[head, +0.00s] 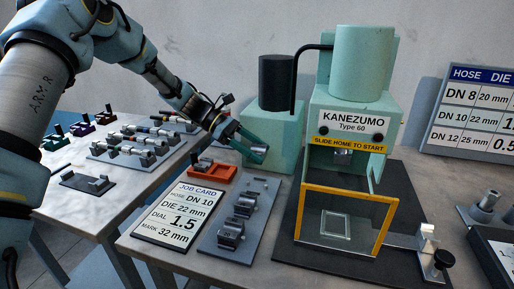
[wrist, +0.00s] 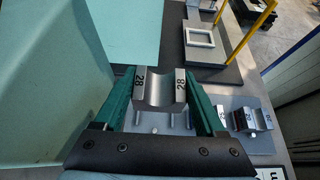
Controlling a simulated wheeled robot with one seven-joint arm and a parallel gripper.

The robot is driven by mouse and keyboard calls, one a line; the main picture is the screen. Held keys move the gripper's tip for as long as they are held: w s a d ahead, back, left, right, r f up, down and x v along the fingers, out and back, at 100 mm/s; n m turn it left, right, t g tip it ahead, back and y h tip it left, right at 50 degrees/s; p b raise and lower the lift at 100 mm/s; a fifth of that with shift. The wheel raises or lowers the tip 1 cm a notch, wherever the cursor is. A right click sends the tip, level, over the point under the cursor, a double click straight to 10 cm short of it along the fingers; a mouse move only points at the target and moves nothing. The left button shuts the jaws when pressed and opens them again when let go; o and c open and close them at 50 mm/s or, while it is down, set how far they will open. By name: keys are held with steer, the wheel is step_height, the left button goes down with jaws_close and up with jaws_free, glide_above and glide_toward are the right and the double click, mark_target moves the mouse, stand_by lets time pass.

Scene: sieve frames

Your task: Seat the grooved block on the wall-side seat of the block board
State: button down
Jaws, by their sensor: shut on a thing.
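My gripper (head: 254,148) is shut on the grooved block (wrist: 160,90), a grey metal block marked 28 on both sides of its rounded groove. In the wrist view its fingers (wrist: 160,78) clasp the block from both sides. In the head view the block is mostly hidden by the fingers, above the far end of the block board (head: 210,238). The block board is a blue-grey plate. Its wall-side seat (head: 259,184) shows no block on it. Pins show below the held block in the wrist view. Two other grooved blocks (head: 246,204) (head: 230,234) sit on the nearer seats.
The green KANEZUMO press (head: 350,100) with its yellow-framed guard stands right of the board. A green box with a dark cylinder (head: 275,83) stands close behind my gripper. An orange tray (head: 211,172) and the job card (head: 180,215) lie to the left.

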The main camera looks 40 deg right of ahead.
mark_target(256, 187)
steer(key=shift+f+b, duration=1.6)
steer(key=shift+f, duration=2.65)
steer(key=shift+f, duration=0.6)
jaws_free()
steer(key=b+v, duration=0.3)
steer(key=v, duration=0.6)
steer(key=shift+w+a, duration=0.2)
steer(key=shift+w, duration=0.1)
steer(key=shift+w+a+r, duration=0.25)
steer(key=shift+w+r, duration=0.1)
steer(key=shift+r, duration=0.05)
